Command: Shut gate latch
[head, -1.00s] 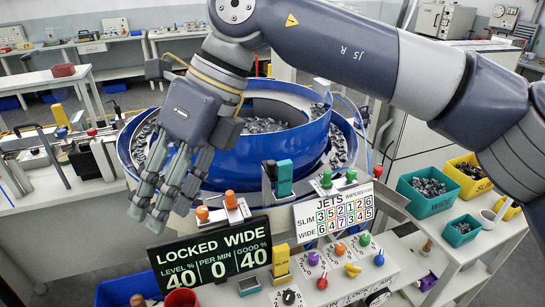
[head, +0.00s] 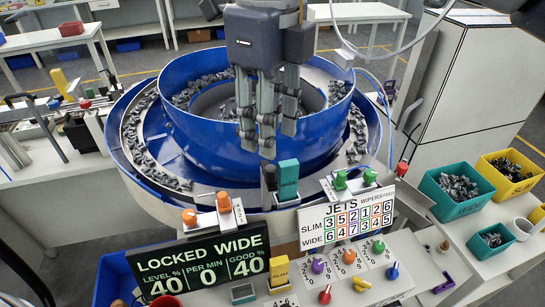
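My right gripper (head: 267,132) hangs fingers down in front of the blue bowl's near wall. Its fingers are straight and apart, with nothing between them. Below the fingertips stand a teal upright tab (head: 288,178) marked WIDE and a darker post (head: 268,178) beside it. Orange knobs (head: 223,201) stand on a bracket above the display to the left. Green knobs (head: 340,180) and a red knob (head: 402,169) stand to the right. I cannot tell which of these parts is the gate latch. My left gripper is not in view.
The blue feeder bowl (head: 190,118) holds many small grey connectors. A display (head: 205,262) reads LOCKED WIDE. A JETS board (head: 347,212) stands above a panel of coloured knobs (head: 326,295). Teal (head: 440,205) and yellow (head: 500,190) bins stand at the right.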

